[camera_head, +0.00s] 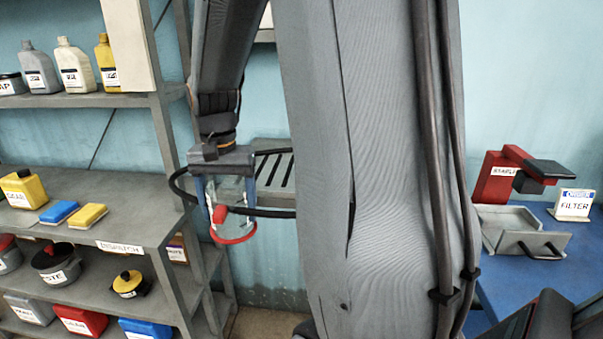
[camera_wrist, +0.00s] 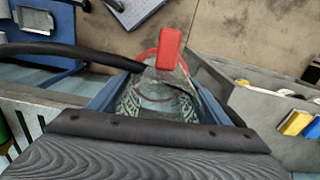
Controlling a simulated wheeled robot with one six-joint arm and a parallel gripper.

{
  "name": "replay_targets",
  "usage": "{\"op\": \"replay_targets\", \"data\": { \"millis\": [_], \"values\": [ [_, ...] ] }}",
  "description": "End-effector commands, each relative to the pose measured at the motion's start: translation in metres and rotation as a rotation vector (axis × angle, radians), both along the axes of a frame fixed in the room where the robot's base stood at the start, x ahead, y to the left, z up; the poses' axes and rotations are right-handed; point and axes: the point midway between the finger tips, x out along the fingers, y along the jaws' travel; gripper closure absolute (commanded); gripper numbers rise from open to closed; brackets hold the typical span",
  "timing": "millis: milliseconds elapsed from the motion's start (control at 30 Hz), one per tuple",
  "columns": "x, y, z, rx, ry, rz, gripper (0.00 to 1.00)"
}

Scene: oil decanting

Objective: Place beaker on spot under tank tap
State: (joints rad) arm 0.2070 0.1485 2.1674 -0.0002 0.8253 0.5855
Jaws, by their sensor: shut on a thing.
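My gripper (camera_head: 225,192) points down left of the picture's middle and is shut on a clear glass beaker (camera_head: 238,217). The beaker hangs between the two blue fingers, with a red ring (camera_head: 234,239) at its lower end and a red block on its side. In the wrist view, the beaker (camera_wrist: 155,88) sits between the fingers of my gripper (camera_wrist: 160,100), with the red block (camera_wrist: 169,48) beyond it. It is held in the air. I cannot make out the tank, its tap or the spot; my arm hides much of the middle.
A slatted grey surface (camera_head: 274,172) lies just behind the gripper. A grey shelf rack (camera_head: 130,215) with bottles, sponges and pots stands at left.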

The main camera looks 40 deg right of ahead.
Motion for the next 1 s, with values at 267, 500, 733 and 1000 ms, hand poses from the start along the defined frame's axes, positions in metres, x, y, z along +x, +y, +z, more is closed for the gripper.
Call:
{"op": "replay_targets", "data": {
  "millis": [267,500,733,1000],
  "values": [
    [-0.037,-0.015,0.057,-0.001,-0.005,-0.213,0.54],
    [-0.073,-0.020,0.097,-0.001,-0.005,-0.385,0.54],
    [-0.087,-0.027,0.111,0.000,0.000,-0.463,0.54],
    [-0.057,-0.067,0.112,0.001,0.003,-0.472,0.54]
  ]
}}
